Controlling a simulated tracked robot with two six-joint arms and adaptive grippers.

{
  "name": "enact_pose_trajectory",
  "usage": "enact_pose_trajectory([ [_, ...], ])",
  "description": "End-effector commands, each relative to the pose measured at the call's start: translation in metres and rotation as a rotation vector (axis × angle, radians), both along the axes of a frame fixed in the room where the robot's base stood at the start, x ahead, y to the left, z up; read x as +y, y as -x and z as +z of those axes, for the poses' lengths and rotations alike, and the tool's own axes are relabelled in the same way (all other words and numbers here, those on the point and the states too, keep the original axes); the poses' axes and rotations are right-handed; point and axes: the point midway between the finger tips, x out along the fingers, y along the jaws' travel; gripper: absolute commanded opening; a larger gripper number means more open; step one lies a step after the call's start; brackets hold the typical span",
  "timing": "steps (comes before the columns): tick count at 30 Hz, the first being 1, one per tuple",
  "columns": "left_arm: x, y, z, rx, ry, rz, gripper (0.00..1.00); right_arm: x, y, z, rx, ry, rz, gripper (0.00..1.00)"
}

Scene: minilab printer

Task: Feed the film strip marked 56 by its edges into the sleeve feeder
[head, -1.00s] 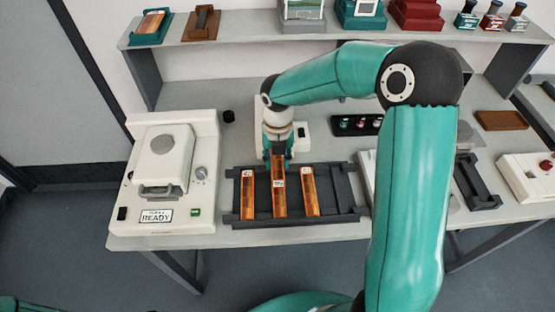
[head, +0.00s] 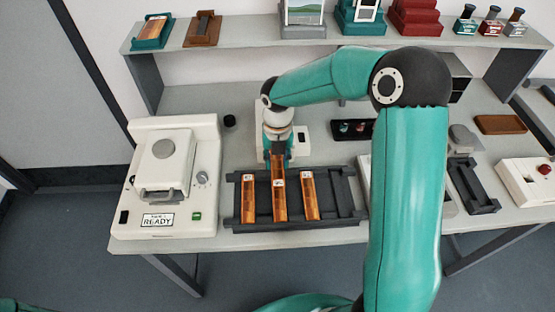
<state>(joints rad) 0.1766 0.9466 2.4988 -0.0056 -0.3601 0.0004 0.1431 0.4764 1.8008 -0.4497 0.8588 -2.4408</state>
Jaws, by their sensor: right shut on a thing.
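Three orange film strips lie side by side on a dark rack (head: 340,208): a left strip (head: 248,203), a middle strip (head: 279,205) and a right strip (head: 311,203). Each has a small white label whose number is too small to read. My right gripper (head: 278,160) points down and is shut on the far end of the middle strip, which is at the rack; I cannot tell whether it is lifted. The fingertips are small and partly hidden. My left gripper is out of view. I cannot tell for certain which machine is the sleeve feeder.
A white machine (head: 205,160) with a READY sign stands left of the rack. Another pale device (head: 301,143) is behind my gripper. My right arm hides part of the table's right side. A dark tray (head: 472,187) and a white box with a red button (head: 530,185) are further right.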

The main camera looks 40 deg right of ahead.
Motion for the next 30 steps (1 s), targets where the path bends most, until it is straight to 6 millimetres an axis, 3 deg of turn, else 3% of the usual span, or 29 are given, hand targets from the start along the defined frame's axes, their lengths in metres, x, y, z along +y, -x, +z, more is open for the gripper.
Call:
enact_pose_trajectory([
  [29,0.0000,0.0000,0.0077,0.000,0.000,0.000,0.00,-0.0069,-0.0097,-0.0004,0.000,0.000,0.000,0.29],
  [30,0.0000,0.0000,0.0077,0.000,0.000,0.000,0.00,-0.0068,-0.0098,-0.0004,0.000,0.000,0.000,0.40],
])
